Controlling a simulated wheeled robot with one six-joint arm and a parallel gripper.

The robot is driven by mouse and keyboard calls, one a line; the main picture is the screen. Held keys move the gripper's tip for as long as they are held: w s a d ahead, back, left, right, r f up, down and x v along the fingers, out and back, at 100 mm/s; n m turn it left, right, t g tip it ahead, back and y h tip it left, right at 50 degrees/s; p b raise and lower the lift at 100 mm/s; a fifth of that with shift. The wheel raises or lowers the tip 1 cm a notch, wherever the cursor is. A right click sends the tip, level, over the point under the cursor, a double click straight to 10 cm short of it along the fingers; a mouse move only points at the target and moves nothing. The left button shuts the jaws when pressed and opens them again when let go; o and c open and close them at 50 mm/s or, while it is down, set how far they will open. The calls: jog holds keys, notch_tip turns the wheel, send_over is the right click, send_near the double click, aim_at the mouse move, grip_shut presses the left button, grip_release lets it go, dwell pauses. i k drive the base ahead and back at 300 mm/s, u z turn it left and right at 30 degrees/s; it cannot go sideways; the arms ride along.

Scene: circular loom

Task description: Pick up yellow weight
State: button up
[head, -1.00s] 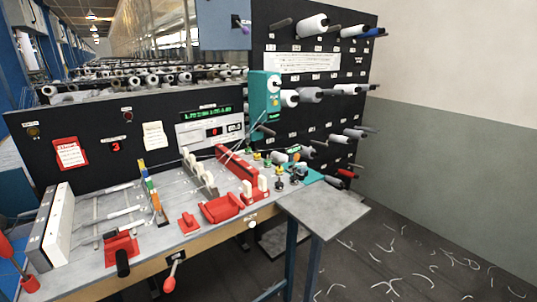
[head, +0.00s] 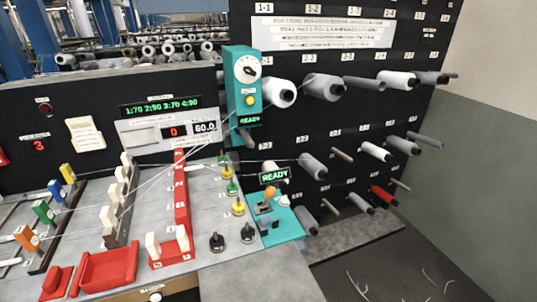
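My gripper is not in view.
A teal base with an orange-knobbed lever (head: 270,193) and a READY display stands just right of the weights. A red tray (head: 107,268) lies at the front left. Thread cones (head: 324,87) stick out from the black rack behind. Threads run above the table.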

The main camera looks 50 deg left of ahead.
aim_at(229, 173)
jog(key=i, duration=2.1)
jog(key=u, duration=3.9)
jog(key=i, duration=0.95)
jog(key=z, duration=0.05)
